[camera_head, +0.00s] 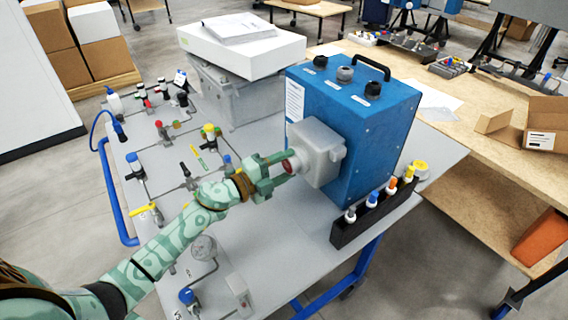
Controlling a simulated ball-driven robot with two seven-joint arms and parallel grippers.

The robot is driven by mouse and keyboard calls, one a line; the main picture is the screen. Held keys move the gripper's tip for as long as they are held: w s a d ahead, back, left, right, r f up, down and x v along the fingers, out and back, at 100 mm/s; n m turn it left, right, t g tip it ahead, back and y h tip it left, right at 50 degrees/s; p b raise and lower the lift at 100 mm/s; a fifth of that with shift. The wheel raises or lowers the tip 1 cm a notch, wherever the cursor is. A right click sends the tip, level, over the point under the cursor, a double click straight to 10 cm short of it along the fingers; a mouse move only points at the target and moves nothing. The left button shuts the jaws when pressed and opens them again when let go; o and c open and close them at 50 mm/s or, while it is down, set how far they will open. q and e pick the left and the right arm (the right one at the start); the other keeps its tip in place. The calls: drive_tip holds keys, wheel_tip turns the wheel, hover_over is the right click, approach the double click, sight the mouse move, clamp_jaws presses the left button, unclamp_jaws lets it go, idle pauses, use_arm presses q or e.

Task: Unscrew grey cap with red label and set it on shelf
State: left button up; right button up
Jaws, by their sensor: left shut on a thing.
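The blue analyser (374,127) stands on the grey cart top. A grey housing (319,150) sticks out from its left side. My left gripper (285,167) is at the left face of this housing, its fingers shut around a small cap with red showing (291,166). The fingers hide most of the cap, and I cannot tell whether it still touches the housing. A black shelf-like rack (345,236) stands in front of the analyser, with several small bottles with grey, blue, orange and yellow caps. My right gripper is not in view.
Pipes, valves and a gauge (203,247) cover the cart's left part. A grey case (243,99) with a white box (242,48) on top stands behind. A wooden bench (480,125) is to the right.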

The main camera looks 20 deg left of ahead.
use_arm(q)
drive_tip(key=n+p, duration=0.2)
drive_tip(key=n, duration=0.1)
drive_tip(key=n+p, duration=0.2)
drive_tip(key=shift+r, duration=0.25)
drive_tip(key=n+p, duration=0.4)
drive_tip(key=n, duration=0.2)
drive_tip(key=n+p, duration=0.1)
drive_tip(key=n, duration=0.2)
drive_tip(key=shift+p, duration=0.4)
drive_tip(key=n+p, duration=0.1)
drive_tip(key=n, duration=0.2)
drive_tip(key=shift+n+p, duration=0.3)
drive_tip(key=n+p, duration=0.1)
drive_tip(key=n, duration=0.2)
drive_tip(key=shift+s+f+n, duration=0.1)
drive_tip(key=shift+f+n, duration=0.05)
drive_tip(key=shift+n, duration=0.25)
drive_tip(key=shift+f+n, duration=0.1)
drive_tip(key=shift+n, duration=0.5)
drive_tip(key=o, duration=0.9)
